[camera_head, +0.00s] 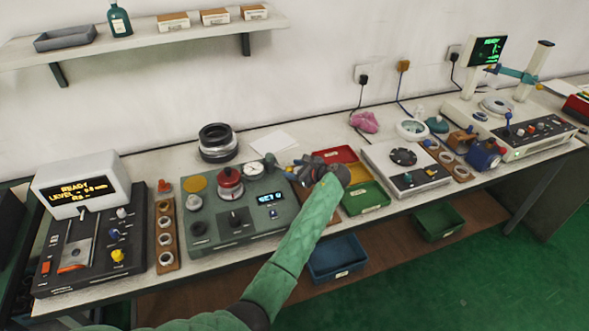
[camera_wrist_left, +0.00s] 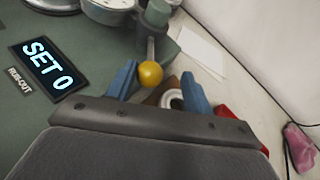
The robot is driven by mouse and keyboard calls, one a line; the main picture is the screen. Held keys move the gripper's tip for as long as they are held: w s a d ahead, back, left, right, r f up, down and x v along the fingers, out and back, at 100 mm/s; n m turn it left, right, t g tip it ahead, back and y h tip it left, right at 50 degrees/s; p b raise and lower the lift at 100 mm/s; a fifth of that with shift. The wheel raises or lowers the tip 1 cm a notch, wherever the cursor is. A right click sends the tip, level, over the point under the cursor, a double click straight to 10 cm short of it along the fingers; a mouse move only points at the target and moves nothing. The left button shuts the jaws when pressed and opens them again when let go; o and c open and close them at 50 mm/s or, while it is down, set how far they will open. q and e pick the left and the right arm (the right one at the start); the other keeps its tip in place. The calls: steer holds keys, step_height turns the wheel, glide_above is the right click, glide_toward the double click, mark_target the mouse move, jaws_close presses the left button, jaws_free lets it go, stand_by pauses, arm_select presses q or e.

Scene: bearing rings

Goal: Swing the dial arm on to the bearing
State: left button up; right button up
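The dial arm's yellow ball knob (camera_wrist_left: 151,73) sits on a thin metal rod from a green-grey post (camera_wrist_left: 157,14) in the left wrist view. My left gripper (camera_wrist_left: 158,86) is open, its two blue fingers on either side of the knob, with visible gaps. In the head view the left gripper (camera_head: 289,170) is at the right end of the green run-out tester (camera_head: 235,222). The round dial gauge (camera_head: 253,168) is beside a red-topped spindle (camera_head: 229,180); I cannot clearly make out a bearing there. My right gripper is not in view.
A "SET 0" display (camera_wrist_left: 48,62) is on the tester. Red and green trays (camera_head: 367,196) and a white instrument (camera_head: 405,160) stand right of it. A wooden rack of rings (camera_head: 166,235) is left. White paper (camera_head: 274,142) and dark stacked rings (camera_head: 217,142) lie behind.

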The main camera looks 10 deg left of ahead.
arm_select(q)
steer(key=shift+d, duration=0.1)
steer(key=shift+s+d, duration=0.1)
steer(key=shift+d, duration=0.05)
steer(key=shift+s+d+b, duration=0.15)
steer(key=shift+d+b, duration=0.15)
steer(key=shift+b, duration=0.05)
steer(key=b+v, duration=0.2)
steer(key=v, duration=0.4)
steer(key=shift+s+d+r, duration=0.2)
steer(key=shift+r, duration=0.15)
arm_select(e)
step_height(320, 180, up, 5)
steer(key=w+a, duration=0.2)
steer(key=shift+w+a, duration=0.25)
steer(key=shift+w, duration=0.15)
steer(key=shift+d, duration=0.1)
